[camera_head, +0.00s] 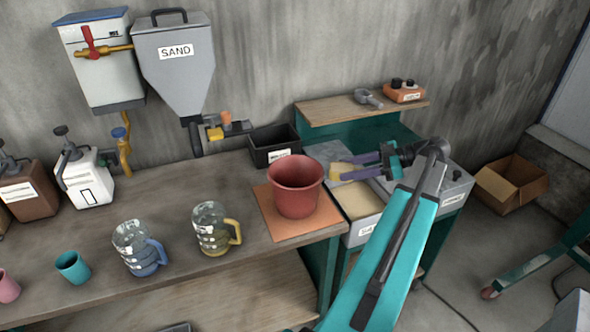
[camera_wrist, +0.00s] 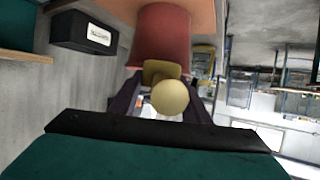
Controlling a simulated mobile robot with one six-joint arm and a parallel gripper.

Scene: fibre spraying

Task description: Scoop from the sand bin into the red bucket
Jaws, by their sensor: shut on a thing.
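The red bucket (camera_head: 296,190) stands upright on an orange mat at the bench's right end. It also shows at the top of the wrist view (camera_wrist: 162,38). The sand bin (camera_head: 361,232), a grey box with pale sand inside, sits just right of the bench, partly hidden by my arm. My gripper (camera_head: 347,167), with purple fingers, is above the bin's far end and points left toward the bucket. It is shut on a yellow tool (camera_wrist: 162,73), apparently the scoop, with a pale round end facing the wrist camera. Whether it carries sand cannot be told.
A black box (camera_head: 275,146) stands behind the bucket. Two jugs (camera_head: 217,228) stand left of it. A raised wooden shelf (camera_head: 350,108) behind my gripper holds a grey tool and an orange box. A cardboard box (camera_head: 511,183) lies on the floor at right.

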